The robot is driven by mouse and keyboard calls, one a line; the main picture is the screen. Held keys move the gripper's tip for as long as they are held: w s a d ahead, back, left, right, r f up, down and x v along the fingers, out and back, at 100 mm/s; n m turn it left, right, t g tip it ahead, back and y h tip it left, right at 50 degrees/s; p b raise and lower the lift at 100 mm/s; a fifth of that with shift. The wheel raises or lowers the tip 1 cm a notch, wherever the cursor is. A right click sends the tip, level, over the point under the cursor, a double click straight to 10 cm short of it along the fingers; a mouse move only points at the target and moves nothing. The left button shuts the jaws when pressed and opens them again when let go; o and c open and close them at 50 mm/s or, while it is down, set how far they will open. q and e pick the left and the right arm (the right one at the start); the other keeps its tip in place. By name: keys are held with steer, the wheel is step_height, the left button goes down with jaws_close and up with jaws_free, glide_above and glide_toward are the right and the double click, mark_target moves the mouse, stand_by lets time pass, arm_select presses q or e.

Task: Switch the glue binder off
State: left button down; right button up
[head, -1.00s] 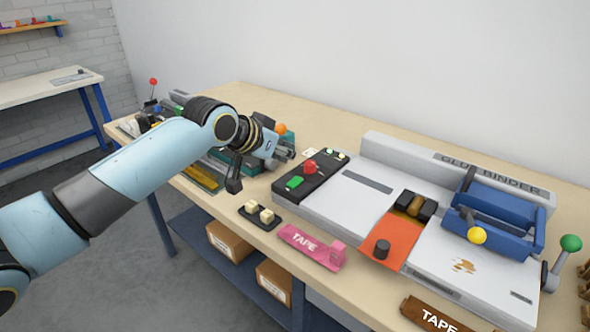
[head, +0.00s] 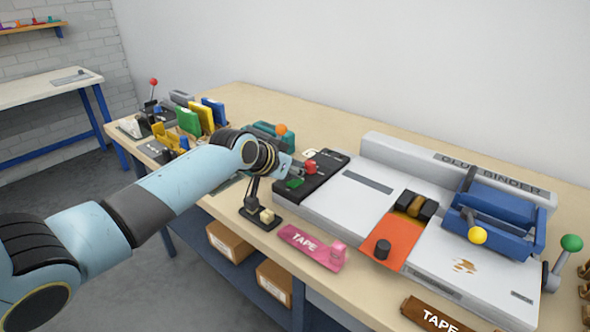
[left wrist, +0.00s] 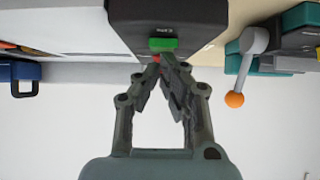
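The glue binder (head: 350,205) is a long light-grey machine on the bench, with a dark control panel (head: 325,165) at its left end. The panel carries a red knob-like button (head: 311,167) and a green button (head: 295,183). My left gripper (head: 297,171) is beside these buttons, at the panel's left edge. In the left wrist view, its fingers (left wrist: 168,60) lean together at the tips and hold nothing visible. The green button (left wrist: 163,44) shows just beyond the tips. The red button is mostly hidden behind them. I cannot tell whether the tips touch it. My right gripper is not in view.
The binder has a blue clamp (head: 490,215) with a yellow knob and a green-knobbed lever (head: 571,243). Upright coloured pieces (head: 205,117) stand at the bench's left.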

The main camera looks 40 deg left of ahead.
arm_select(q)
steer(key=shift+s+f, duration=0.15)
steer(key=shift+s, duration=0.1)
steer(key=shift+s+p, duration=0.4)
steer(key=shift+p, duration=0.1)
steer(key=shift+s+f, duration=0.1)
steer(key=shift+s, duration=0.2)
